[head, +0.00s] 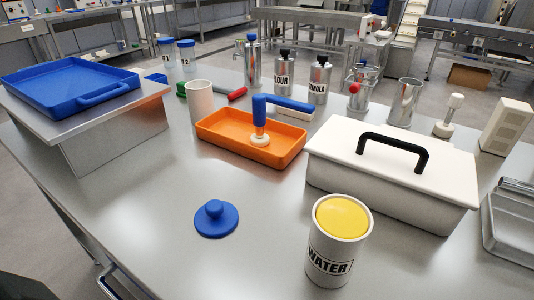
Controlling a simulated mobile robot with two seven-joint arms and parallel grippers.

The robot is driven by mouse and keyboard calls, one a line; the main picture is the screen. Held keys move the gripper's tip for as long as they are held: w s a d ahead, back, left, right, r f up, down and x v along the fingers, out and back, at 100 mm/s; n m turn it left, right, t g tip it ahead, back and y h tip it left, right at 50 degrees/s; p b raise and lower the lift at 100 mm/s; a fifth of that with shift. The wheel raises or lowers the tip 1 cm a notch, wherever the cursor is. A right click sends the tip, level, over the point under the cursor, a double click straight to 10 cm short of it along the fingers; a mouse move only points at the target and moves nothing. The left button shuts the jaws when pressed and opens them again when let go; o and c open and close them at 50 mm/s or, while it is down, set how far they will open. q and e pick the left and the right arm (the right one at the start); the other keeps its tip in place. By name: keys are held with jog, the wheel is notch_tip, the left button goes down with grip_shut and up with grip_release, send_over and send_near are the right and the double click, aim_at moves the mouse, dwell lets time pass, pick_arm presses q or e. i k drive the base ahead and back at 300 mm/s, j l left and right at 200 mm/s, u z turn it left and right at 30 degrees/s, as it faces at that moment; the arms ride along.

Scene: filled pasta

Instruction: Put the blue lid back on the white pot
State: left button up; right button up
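The blue lid (215,220) lies flat on the steel table at the front centre-left, with its round knob up. A plain white cylindrical pot (199,103) stands upright behind it, left of the orange tray; no lid shows on it, and its inside is mostly hidden. Another white pot labelled WATER (335,262) stands at the front right, with a yellow top that may be a cover or its contents. Neither of my grippers is in view.
The orange tray (208,129) holds a blue-handled stamp (260,112). A white box with a black handle (335,172) stands right of it. A blue tray (28,86) rests on a raised steel stand at left. The table (120,215) around the lid is clear.

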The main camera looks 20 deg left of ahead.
aim_at(342, 225)
jog(key=i+u, duration=0.4)
jog(key=i+l+u, duration=0.15)
jog(key=u, duration=0.2)
